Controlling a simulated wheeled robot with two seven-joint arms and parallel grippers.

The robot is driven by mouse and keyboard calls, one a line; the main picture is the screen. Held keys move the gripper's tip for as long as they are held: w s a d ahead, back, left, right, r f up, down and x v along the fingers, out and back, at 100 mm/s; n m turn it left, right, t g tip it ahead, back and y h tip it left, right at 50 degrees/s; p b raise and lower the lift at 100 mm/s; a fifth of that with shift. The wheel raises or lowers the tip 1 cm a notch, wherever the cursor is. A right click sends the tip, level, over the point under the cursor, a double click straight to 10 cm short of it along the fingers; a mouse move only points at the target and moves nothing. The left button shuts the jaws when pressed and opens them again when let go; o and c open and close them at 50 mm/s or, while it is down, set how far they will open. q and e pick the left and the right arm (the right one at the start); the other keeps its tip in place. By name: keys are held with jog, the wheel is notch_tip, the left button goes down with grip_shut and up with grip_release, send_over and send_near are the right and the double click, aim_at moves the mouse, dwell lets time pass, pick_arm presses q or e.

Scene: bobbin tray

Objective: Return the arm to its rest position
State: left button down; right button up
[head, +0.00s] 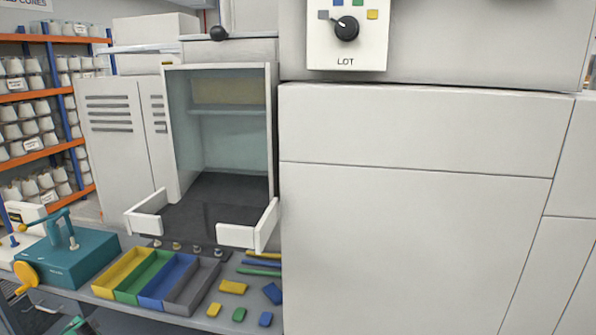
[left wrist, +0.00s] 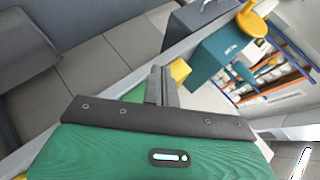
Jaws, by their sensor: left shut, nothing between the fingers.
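My left gripper (left wrist: 162,85) shows in the left wrist view, with its green housing and dark crossbar below it. Its grey fingers are together with nothing between them. A small yellow piece (left wrist: 180,70) shows just behind the fingertips; I cannot tell what it belongs to. In the head view, a green and dark part at the bottom left edge looks like this gripper, but its fingers cannot be made out there. My right gripper is in neither view.
A tray (head: 205,302) with yellow, green, blue and grey compartments lies on the bench beside a teal box (head: 68,262) with a yellow crank. Loose coloured blocks (head: 232,287) lie right of it. An open white cabinet (head: 270,120) stands behind; bobbin shelves (head: 30,95) are at left.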

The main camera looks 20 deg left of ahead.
pick_arm(q)
jog(key=s+a+f+m+g, duration=0.1)
jog(key=s+f+m, duration=0.3)
jog(key=s, duration=0.9)
jog(key=s+a+f+m+g, duration=0.1)
jog(key=s+f+m+g, duration=0.1)
jog(key=s+f, duration=0.75)
jog(key=s+d+f+n+h, duration=0.1)
jog(key=s+d+f+h, duration=0.15)
jog(key=d+f, duration=0.6)
jog(key=s+d+f+h, duration=0.1)
jog(key=s+d+f, duration=0.35)
jog(key=d, duration=0.75)
jog(key=s+d+f+n+h, duration=0.1)
jog(key=s+d+f+h, duration=0.15)
jog(key=d+f, duration=0.65)
jog(key=s+d+f+h, duration=0.1)
jog(key=d+f, duration=0.1)
jog(key=d, duration=1)
jog(key=d+f+n+h+b, duration=0.1)
jog(key=d+f, duration=0.2)
jog(key=d, duration=1)
jog(key=s+d+f+g+h, duration=0.1)
jog(key=d+f, duration=0.2)
jog(key=d, duration=1)
jog(key=shift+s+n+h+b, duration=0.3)
jog(key=shift+b, duration=0.05)
